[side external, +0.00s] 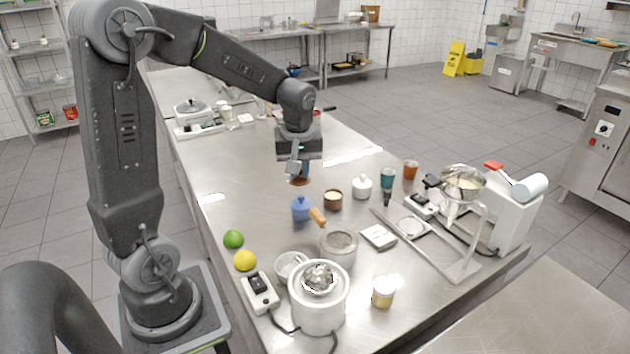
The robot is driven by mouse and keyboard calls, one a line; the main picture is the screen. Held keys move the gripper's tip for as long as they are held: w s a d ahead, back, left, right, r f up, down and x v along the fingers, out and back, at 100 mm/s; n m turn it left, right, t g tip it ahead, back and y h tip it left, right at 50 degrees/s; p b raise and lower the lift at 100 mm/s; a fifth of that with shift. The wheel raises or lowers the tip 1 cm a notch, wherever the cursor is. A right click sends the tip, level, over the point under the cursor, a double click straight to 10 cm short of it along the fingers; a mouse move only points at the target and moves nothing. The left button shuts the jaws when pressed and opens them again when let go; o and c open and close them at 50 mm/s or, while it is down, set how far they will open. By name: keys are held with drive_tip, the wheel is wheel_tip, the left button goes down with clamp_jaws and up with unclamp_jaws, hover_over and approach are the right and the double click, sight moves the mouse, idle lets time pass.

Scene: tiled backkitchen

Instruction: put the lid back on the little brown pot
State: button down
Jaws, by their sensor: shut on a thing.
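The little brown pot (333,201) stands upright on the steel table, open at the top, with pale contents showing. My gripper (299,174) is above the table, behind and to the left of the pot in the picture. It is shut on a brown lid (300,182), held low at the fingertips and apart from the pot. The lid's knob is hidden by the fingers. I cannot tell exactly how high the lid is above the table.
A blue lidded pot (301,210) stands left of the brown pot, and a white lidded pot (362,187) right of it. A sieve with wooden handle (340,243) is in front.

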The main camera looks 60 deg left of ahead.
drive_tip(key=shift+w+a+r, duration=0.2)
drive_tip(key=shift+a, duration=0.05)
drive_tip(key=w+m, duration=0.2)
drive_tip(key=w, duration=0.7)
drive_tip(key=shift+d+f, duration=0.2)
drive_tip(key=shift+f, duration=3.25)
drive_tip(key=shift+f, duration=0.15)
drive_tip(key=c, duration=0.5)
unclamp_jaws()
drive_tip(key=shift+r, duration=3.5)
